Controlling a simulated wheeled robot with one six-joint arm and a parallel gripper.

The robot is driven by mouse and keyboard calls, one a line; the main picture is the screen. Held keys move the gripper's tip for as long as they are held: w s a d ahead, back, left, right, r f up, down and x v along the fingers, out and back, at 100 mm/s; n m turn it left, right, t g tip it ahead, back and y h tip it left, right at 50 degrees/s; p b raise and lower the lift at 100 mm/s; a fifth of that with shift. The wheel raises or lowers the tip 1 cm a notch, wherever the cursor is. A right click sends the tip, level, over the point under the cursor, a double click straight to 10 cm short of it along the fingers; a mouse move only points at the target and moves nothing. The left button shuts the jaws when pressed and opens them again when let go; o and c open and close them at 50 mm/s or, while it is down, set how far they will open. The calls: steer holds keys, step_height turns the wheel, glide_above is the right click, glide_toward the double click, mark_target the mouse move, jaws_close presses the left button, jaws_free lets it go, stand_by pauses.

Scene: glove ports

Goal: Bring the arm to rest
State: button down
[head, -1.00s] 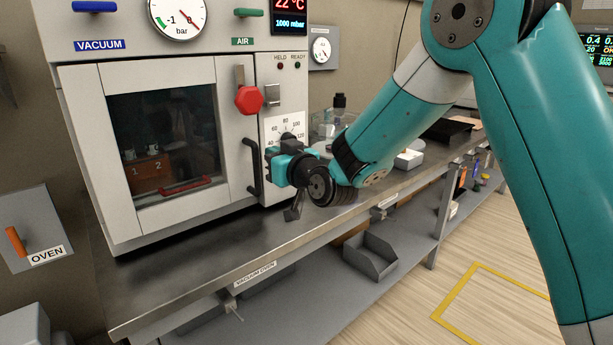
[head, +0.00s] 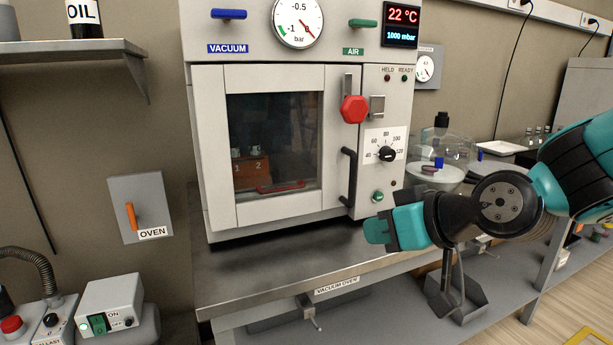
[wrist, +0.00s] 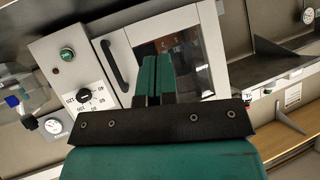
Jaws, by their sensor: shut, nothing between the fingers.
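My gripper (head: 378,231) is teal, shut and empty. In the head view it hangs in front of the lower right part of the vacuum oven (head: 210,150), near the bench's front edge and apart from the door handle. In the wrist view the two fingers (wrist: 155,78) lie side by side, pointing toward the oven door (wrist: 203,40). My arm comes in from the right of the head view. The oven door looks closed, with a black handle (head: 349,178) and a red knob (head: 354,109).
The steel bench (head: 270,270) is bare before the oven. A glass bell vessel (head: 440,150) stands right of the oven. An oven switch box (head: 142,207) is on the wall at left. A white pump box (head: 108,304) sits lower left. A shelf (head: 70,48) juts out upper left.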

steer(key=s+d+f+g+h+p, duration=0.15)
steer(key=s+g, duration=0.25)
steer(key=s, duration=0.6)
steer(key=s+d+g+h, duration=0.2)
steer(key=s+g, duration=0.3)
steer(key=s, duration=0.5)
step_height(320, 180, up, 16)
steer(key=p, duration=1.5)
steer(key=shift+w+n, duration=0.2)
steer(key=shift+n, duration=0.2)
steer(key=c, duration=1.8)
jaws_free()
steer(key=shift+f, duration=0.15)
